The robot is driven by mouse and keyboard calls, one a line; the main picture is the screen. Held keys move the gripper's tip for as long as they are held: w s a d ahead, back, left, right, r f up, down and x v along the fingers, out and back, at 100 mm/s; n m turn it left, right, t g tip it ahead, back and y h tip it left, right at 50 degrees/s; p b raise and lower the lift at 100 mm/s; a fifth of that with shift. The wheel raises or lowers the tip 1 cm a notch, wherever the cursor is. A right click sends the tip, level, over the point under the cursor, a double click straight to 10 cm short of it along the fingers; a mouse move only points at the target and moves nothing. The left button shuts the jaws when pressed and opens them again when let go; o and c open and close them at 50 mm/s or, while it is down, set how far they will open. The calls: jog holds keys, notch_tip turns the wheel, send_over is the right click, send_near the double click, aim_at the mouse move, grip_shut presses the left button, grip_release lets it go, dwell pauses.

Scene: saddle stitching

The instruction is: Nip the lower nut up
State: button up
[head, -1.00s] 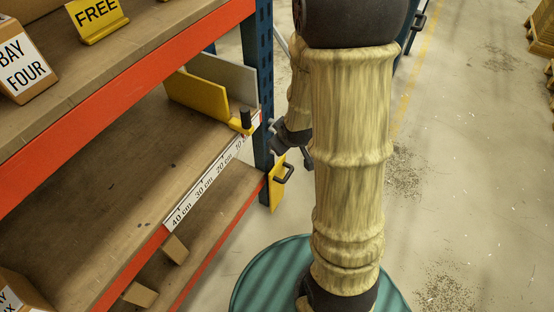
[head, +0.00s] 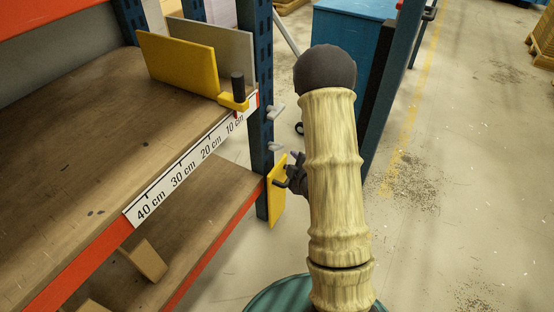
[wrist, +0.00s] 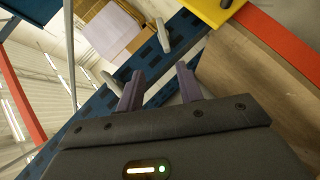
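Two grey winged nuts stick out from the blue rack upright. The upper nut (head: 276,113) is near the shelf-edge scale, and the lower nut (head: 275,147) is below it. In the wrist view the lower nut (wrist: 162,35) seems to be the one beyond the gap between my fingers, and the upper nut (wrist: 113,82) is off to the left, by the left finger. My gripper (wrist: 159,88) is open and empty, with two dark purplish fingers apart. In the head view my gripper (head: 291,160) is beside the upright, partly hidden by my forearm. No contact with a nut shows.
A yellow plate with a dark handle (head: 277,200) hangs on the upright below the nuts. The shelf (head: 90,130) carries yellow and grey upright panels and a yellow clamp (head: 234,102). A blue cabinet (head: 345,40) stands behind.

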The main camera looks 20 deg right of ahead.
aim_at(278, 149)
notch_tip(278, 149, down, 2)
jog(key=shift+d+f+n+b, duration=0.1)
jog(key=shift+d+n+b, duration=0.05)
jog(key=shift+n+b, duration=0.2)
jog(key=b+x, duration=0.1)
jog(key=x, duration=0.4)
jog(key=b+x, duration=0.2)
jog(key=x, duration=0.4)
jog(key=b+x, duration=0.1)
jog(key=x, duration=0.5)
jog(key=shift+w+r, duration=0.3)
jog(key=shift+w, duration=0.1)
grip_shut()
